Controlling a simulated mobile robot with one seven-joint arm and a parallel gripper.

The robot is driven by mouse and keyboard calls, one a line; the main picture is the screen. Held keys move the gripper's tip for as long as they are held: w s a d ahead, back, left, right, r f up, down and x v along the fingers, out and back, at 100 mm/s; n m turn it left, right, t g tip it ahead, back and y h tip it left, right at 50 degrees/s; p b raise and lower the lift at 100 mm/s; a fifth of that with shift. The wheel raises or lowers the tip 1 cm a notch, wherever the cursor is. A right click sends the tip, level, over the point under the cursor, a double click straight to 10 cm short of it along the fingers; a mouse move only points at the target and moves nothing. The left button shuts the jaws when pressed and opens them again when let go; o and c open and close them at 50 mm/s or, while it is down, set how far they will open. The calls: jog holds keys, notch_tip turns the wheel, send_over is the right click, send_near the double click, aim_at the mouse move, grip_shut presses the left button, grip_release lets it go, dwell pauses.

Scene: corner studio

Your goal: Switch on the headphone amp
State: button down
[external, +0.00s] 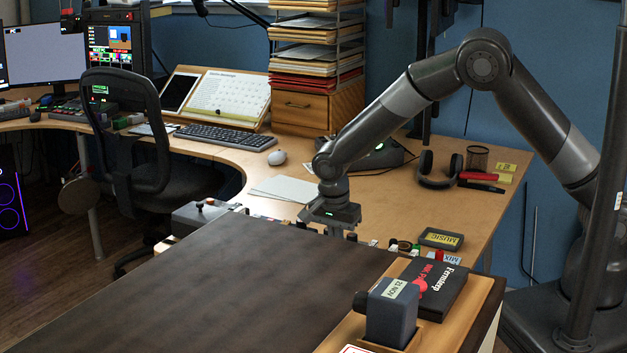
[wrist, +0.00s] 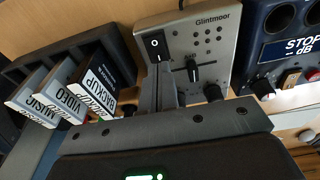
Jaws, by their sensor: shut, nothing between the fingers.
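A grey box marked "Glintmoor" (wrist: 205,45) shows in the wrist view, which I take to be the headphone amp. It has a black rocker switch (wrist: 155,46) with a white ring mark at its upper left, a slider (wrist: 193,67) and dark knobs. My gripper (wrist: 168,78) is shut and empty, its fingers just below the switch in the picture; I cannot tell if they touch the box. In the external view my gripper (external: 340,232) points down at the far edge of the dark desk top, which hides the box.
In the wrist view a dark rack with labelled cards (wrist: 80,80) stands to the left and a blue unit marked "STOP dB" (wrist: 285,45) to the right. In the external view a dark block (external: 391,312) and a black box (external: 432,285) stand on the near desk (external: 230,285). Headphones (external: 438,172) lie behind.

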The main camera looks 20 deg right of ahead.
jog(key=shift+w+f, duration=0.1)
jog(key=shift+f, duration=0.75)
jog(key=shift+d+f, duration=0.15)
jog(key=shift+f, duration=0.1)
jog(key=shift+s+a+r, duration=0.15)
jog(key=shift+s+a, duration=0.4)
jog(key=shift+r, duration=0.1)
notch_tip(320, 180, up, 14)
jog(key=s+a, duration=0.1)
jog(key=shift+a, duration=0.15)
jog(key=shift+s, duration=0.1)
dwell(0.4)
